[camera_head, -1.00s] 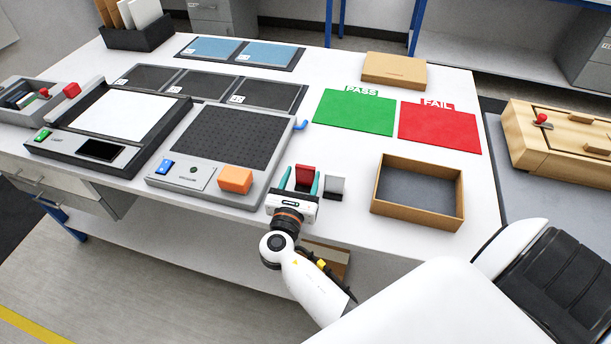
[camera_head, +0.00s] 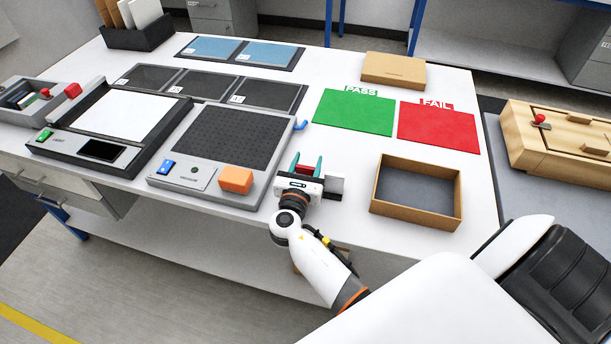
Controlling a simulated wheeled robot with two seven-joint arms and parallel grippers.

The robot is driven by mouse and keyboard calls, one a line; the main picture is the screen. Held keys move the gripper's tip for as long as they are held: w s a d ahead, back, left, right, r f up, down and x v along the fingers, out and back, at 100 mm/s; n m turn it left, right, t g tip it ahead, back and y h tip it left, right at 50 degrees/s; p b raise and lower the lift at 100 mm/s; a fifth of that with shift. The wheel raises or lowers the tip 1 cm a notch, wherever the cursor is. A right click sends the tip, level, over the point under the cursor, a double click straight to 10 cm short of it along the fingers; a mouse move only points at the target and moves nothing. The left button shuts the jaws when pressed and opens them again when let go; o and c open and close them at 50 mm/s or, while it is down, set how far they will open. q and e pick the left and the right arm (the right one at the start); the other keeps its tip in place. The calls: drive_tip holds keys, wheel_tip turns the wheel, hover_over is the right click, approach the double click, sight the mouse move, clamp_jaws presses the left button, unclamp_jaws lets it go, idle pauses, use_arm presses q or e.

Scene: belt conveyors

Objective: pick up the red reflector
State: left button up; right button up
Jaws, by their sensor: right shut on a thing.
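The red reflector (camera_head: 304,171) shows as a small dark red block near the front edge of the white table. My right gripper (camera_head: 305,168) is around it, with a teal finger on each side, shut on it. The white gripper body hides its lower part, so I cannot tell whether it still touches the table. A grey block (camera_head: 334,186) stands just right of the gripper, partly covered by it. My left gripper is not in view.
An orange block (camera_head: 236,180) sits on the vacuum plate unit (camera_head: 226,140) to the left. An open cardboard box (camera_head: 417,217) stands to the right. Green PASS (camera_head: 352,112) and red FAIL (camera_head: 438,128) mats lie behind. The white table between them is clear.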

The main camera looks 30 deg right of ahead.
wheel_tip(320, 180, up, 10)
drive_tip(key=p, duration=0.1)
idle(0.4)
